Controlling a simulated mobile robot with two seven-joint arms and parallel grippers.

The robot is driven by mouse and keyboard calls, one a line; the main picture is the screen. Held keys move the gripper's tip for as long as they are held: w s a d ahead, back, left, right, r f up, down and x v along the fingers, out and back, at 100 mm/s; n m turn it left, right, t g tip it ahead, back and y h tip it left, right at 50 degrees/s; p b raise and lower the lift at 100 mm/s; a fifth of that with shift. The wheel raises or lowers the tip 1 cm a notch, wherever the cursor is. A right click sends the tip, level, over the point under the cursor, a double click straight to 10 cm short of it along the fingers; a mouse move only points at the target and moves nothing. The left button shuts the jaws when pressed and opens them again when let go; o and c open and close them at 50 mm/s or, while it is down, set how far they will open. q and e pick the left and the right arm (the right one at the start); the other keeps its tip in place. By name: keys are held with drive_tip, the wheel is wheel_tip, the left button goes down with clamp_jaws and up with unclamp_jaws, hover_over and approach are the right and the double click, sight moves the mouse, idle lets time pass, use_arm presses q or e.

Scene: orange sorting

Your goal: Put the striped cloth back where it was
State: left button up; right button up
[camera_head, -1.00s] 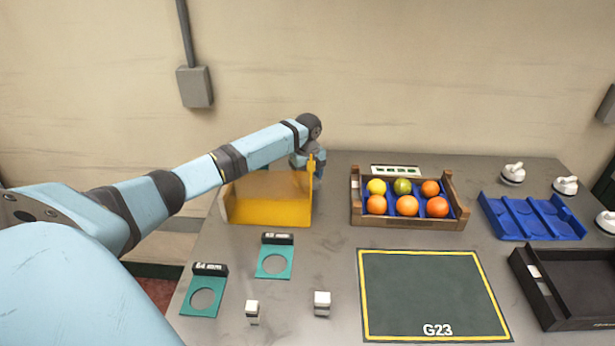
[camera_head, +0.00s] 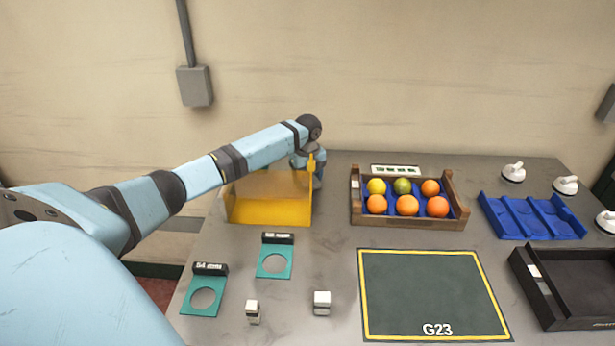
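No striped cloth shows in the head view. My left arm reaches in from the left to the yellow bin (camera_head: 270,213) at the back of the table. Its wrist is bent down at the bin's back right corner. The fingers of my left gripper are hidden behind the bin's right side wall, so I cannot see whether they hold anything. My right gripper is not in view.
A wooden crate (camera_head: 408,222) holds several fruits, right of the bin. A dark G23 mat (camera_head: 430,290), a blue tray (camera_head: 530,218) and a black tray (camera_head: 565,290) lie to the right. Two teal ring gauges (camera_head: 273,270) and two small white blocks (camera_head: 321,303) sit in front.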

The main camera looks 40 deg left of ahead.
use_arm(q)
drive_tip(key=shift+f, duration=0.4)
drive_tip(key=o, duration=1.2)
drive_tip(key=shift+r+p, duration=0.95)
drive_tip(key=shift+r, duration=0.05)
wheel_tip(320, 180, up, 2)
drive_tip(key=shift+r+p, duration=0.25)
drive_tip(key=shift+p, duration=1)
drive_tip(key=shift+r+p, duration=1.8)
